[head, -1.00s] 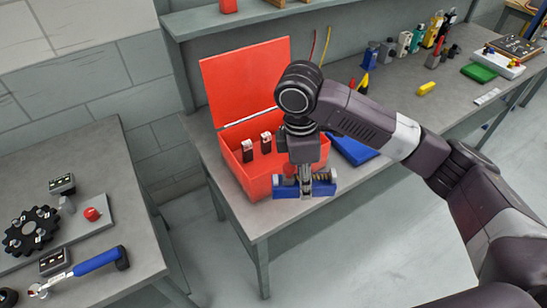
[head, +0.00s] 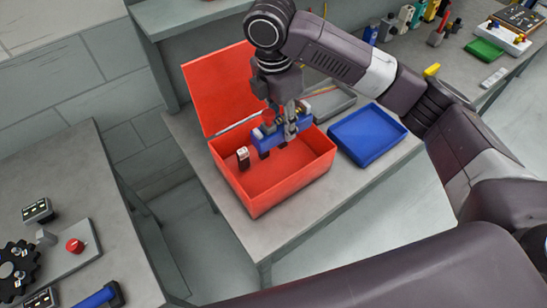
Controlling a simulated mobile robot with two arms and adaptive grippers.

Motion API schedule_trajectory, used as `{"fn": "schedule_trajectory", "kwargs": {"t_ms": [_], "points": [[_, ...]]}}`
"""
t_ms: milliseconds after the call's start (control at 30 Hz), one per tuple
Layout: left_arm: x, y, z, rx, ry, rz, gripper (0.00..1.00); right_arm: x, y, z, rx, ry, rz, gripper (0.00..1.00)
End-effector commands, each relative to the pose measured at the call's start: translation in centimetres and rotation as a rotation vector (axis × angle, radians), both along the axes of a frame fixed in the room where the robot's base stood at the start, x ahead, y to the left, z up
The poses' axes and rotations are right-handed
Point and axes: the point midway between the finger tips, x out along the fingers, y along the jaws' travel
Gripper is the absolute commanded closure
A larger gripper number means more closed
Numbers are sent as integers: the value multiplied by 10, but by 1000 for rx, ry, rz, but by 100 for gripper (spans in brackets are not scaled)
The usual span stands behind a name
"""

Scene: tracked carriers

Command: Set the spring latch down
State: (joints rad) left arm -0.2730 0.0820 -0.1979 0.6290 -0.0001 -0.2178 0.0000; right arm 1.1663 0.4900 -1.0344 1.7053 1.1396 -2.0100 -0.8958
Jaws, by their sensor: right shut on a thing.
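The spring latch (head: 266,135) is a blue block with a metal part along its top. My right gripper (head: 289,132) points down and is shut on it. It holds the latch over the inside of the open red box (head: 284,190), near the middle; I cannot tell whether it touches anything inside. The gripper hides part of the latch. My left gripper is not in view.
A small dark block with a pale top (head: 243,157) stands at the box's left side. The raised red lid (head: 219,88) is behind. A blue tray (head: 368,135) and a grey tray (head: 330,100) lie to the right. A side table (head: 60,190) holds a black gear (head: 17,270).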

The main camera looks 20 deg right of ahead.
Motion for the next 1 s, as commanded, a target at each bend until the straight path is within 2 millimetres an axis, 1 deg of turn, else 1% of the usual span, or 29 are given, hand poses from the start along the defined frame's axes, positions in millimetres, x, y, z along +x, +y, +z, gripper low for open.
{"fn": "schedule_trajectory", "kwargs": {"t_ms": [33,167,267,300,367,400,467,533,600,700,733,867,1000], "points": [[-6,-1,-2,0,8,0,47,-3,1,-14,1,8,0,100],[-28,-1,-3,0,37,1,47,-3,0,-47,1,9,-2,100],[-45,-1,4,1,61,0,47,-2,-1,-69,-2,5,-3,100],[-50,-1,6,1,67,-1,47,-2,-1,-80,-2,6,-3,100],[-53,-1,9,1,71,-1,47,-3,-1,-95,-2,5,-3,100],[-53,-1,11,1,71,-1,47,-3,-1,-105,-2,5,-3,100],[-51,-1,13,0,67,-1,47,-2,0,-117,-1,4,-2,100],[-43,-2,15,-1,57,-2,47,-2,-1,-129,-2,2,-2,100],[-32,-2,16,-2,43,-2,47,-2,0,-136,-1,2,-2,100],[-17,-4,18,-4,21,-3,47,-1,0,-143,0,1,-2,100],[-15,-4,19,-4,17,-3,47,-2,0,-146,-1,2,-2,100],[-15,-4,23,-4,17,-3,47,-3,0,-165,-1,3,-1,100],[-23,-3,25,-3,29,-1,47,-2,0,-182,-2,1,-1,100]]}}
